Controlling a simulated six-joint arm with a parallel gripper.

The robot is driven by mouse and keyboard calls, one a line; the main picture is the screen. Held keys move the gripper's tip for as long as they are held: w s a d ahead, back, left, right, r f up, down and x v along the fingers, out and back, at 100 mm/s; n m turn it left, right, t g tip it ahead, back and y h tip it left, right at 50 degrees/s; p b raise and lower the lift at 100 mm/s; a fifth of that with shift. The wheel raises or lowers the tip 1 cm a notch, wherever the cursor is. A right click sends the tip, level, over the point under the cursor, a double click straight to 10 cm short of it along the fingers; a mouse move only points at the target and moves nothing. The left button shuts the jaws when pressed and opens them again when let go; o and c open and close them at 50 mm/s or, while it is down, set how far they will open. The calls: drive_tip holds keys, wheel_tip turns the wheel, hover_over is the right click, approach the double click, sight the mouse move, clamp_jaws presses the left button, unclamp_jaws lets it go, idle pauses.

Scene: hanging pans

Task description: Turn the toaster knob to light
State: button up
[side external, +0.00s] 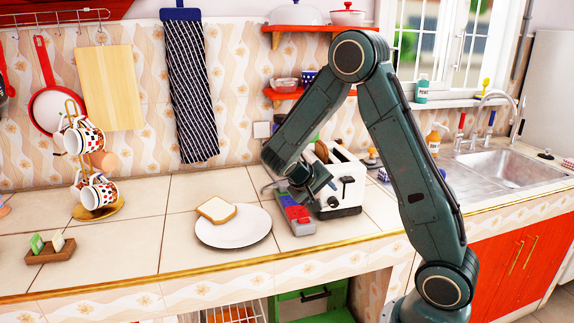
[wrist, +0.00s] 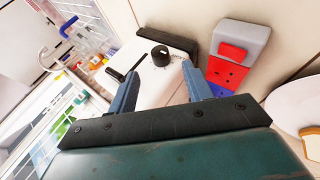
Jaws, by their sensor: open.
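The white toaster (side external: 350,193) stands on the counter with brown bread in its top, its dark-trimmed front facing my gripper. In the wrist view its white front panel (wrist: 158,88) shows a round black knob (wrist: 160,54) with a small white mark, and a black lever (wrist: 124,66) to the left. I cannot read the setting labels. My gripper (wrist: 161,70) is open, with its two blue-grey fingers apart and nothing between them. The knob appears just beyond the fingertips, roughly between them, and looks untouched. In the side view my gripper (side external: 328,185) is in front of the toaster.
A grey, red and blue block-like object (side external: 296,215) lies close beside the toaster, left of it. A white plate (side external: 234,235) with a bread slice (side external: 216,210) is further left. A sink (side external: 495,155) is at the right. The tiles in front of the plate are clear.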

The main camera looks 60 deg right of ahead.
sight(332, 202)
drive_tip(key=shift+x, duration=3.4)
drive_tip(key=shift+c, duration=0.2)
drive_tip(key=shift+a, duration=0.1)
drive_tip(key=c, duration=0.9)
